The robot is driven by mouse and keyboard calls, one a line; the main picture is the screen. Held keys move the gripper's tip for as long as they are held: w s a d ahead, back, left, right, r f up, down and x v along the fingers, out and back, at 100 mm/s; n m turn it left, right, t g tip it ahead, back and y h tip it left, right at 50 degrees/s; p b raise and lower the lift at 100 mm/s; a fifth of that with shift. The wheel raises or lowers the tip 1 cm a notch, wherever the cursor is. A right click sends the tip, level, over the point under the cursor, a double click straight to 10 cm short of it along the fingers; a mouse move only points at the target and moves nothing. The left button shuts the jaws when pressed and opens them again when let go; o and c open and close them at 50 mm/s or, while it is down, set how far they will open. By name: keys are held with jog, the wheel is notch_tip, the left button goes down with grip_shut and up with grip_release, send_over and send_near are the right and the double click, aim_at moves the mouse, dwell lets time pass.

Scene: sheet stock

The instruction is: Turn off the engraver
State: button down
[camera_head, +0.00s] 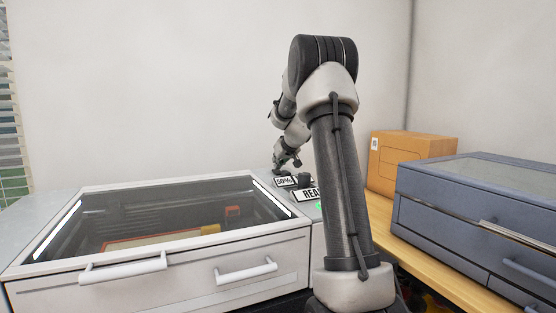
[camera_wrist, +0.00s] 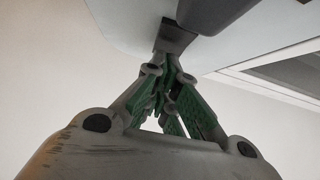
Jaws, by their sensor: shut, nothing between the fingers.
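The engraver (camera_head: 205,268) is a light grey machine with a glass lid (camera_head: 165,215) and two white handles on its front. The lid is down and white light strips glow inside. On its right-hand panel are a label reading "50%" (camera_head: 285,181), a dark knob (camera_head: 305,179), a partly hidden display beginning "REA" (camera_head: 309,194) and a green light (camera_head: 319,205). My gripper (camera_head: 287,166) is over the back of this panel, fingers together and empty. In the wrist view my gripper (camera_wrist: 174,40) points at the pale panel beside a dark part (camera_wrist: 215,10); I cannot tell whether they touch.
My arm hides the panel's right part. A cardboard box (camera_head: 409,160) and a blue-grey machine with a lid and handles (camera_head: 470,222) stand on a wooden bench (camera_head: 415,264) at the right. A plain wall (camera_head: 150,90) is behind. The air above the lid is free.

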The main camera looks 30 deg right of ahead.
jog(key=shift+w+f, duration=0.2)
jog(key=shift+f, duration=0.15)
jog(key=shift+s, duration=0.2)
jog(key=shift+s+a, duration=0.15)
jog(key=shift+s, duration=0.5)
jog(key=shift+r, duration=0.1)
jog(key=shift+r, duration=0.35)
jog(key=r, duration=0.3)
jog(key=shift+s+r, duration=0.1)
jog(key=shift+s, duration=0.15)
jog(key=v, duration=1)
